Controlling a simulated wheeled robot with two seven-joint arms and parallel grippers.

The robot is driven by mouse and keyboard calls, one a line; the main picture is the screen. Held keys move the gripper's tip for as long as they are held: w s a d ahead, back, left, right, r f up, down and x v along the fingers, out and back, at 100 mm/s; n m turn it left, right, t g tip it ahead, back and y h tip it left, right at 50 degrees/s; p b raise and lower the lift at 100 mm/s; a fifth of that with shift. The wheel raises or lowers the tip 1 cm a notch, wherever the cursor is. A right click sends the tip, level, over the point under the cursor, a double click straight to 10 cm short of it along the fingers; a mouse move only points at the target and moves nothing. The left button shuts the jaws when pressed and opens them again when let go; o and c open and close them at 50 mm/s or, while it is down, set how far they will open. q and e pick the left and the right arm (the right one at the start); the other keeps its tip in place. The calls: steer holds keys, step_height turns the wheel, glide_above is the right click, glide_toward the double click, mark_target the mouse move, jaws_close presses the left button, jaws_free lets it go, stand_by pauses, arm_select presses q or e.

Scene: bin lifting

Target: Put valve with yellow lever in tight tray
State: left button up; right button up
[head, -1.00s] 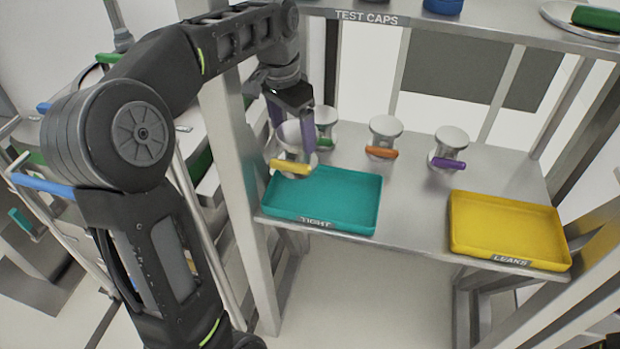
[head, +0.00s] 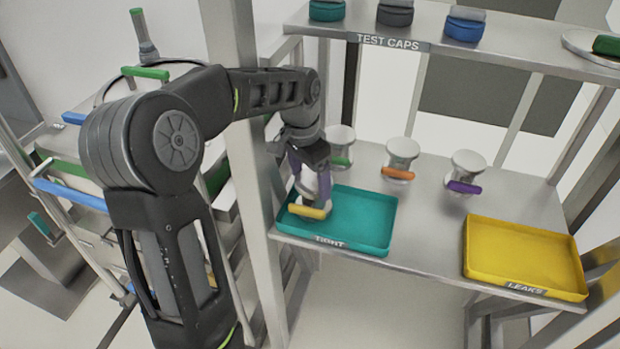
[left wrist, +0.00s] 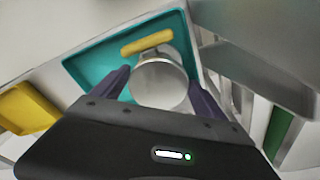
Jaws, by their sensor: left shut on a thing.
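The valve with the yellow lever (head: 307,211) is at the left part of the teal tray labelled TIGHT (head: 365,243) in the head view. My left gripper (head: 311,188) is shut on the valve's pale round body from above. In the left wrist view the valve (left wrist: 158,84) sits between the two purple fingers, its yellow lever over the teal tray (left wrist: 90,65). The valve looks upright and inside the tray's outline; I cannot tell whether its base touches the tray floor. My right gripper is not in view.
Valves with green (head: 340,161), orange (head: 398,174) and purple (head: 464,187) levers stand behind the tray. A yellow LEAKS tray (head: 525,258) is at the right. A TEST CAPS shelf (head: 450,49) hangs above; a metal post (head: 250,150) stands left of the tray.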

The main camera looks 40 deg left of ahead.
arm_select(q)
steer(key=shift+f, duration=0.2)
steer(key=shift+f, duration=0.1)
steer(key=o, duration=2)
steer(key=shift+f, duration=0.1)
steer(key=r, duration=0.4)
steer(key=s+r, duration=0.1)
steer(key=r, duration=0.7)
steer(key=shift+s+a+r+b, duration=0.15)
steer(key=shift+s+b, duration=0.05)
steer(key=shift+b, duration=0.1)
